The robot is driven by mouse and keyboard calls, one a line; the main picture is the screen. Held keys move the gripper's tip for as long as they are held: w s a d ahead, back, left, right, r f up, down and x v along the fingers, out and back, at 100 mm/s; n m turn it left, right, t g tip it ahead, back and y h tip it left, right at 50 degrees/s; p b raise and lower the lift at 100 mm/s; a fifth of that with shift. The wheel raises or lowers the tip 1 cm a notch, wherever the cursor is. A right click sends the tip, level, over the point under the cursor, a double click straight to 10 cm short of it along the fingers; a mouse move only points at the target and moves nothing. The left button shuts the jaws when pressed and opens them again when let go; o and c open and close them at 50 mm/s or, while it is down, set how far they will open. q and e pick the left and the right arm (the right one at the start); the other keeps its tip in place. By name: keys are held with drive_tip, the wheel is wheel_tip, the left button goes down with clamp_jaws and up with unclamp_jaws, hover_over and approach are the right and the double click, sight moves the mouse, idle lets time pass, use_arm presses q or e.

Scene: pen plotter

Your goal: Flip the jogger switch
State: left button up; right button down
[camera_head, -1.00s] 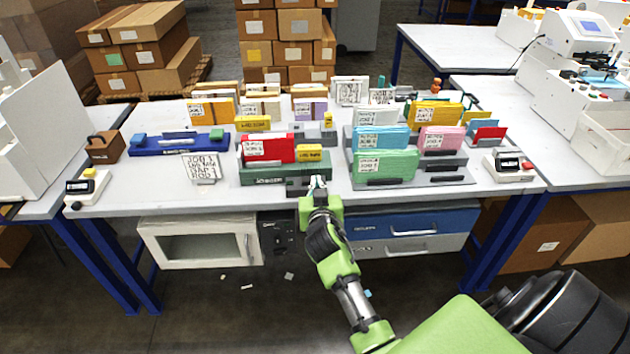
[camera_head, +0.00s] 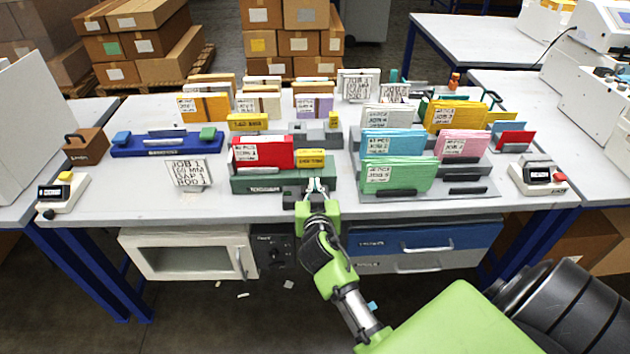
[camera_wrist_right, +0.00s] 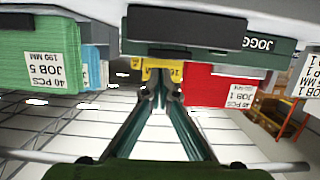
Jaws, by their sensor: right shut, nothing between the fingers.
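The jogger (camera_head: 268,188) is a dark green tray with a white name label at the table's front edge; in the right wrist view it shows upside down (camera_wrist_right: 285,48). It holds a red card stack (camera_head: 262,152) and a small yellow block (camera_head: 311,158). A dark box (camera_head: 291,194) sits at its front right; I cannot make out the switch itself. My right gripper (camera_head: 317,184) is shut and empty, its tips close to the jogger's front right end. In the wrist view the fingertips (camera_wrist_right: 161,97) are together below the dark box; contact cannot be told. My left gripper is out of view.
A green card stack (camera_head: 398,177) in a grey rack stands right of the gripper. A white sign (camera_head: 188,174) stands left of the jogger.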

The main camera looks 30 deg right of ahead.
drive_tip(key=shift+s+a+f, duration=0.15)
drive_tip(key=shift+f, duration=0.4)
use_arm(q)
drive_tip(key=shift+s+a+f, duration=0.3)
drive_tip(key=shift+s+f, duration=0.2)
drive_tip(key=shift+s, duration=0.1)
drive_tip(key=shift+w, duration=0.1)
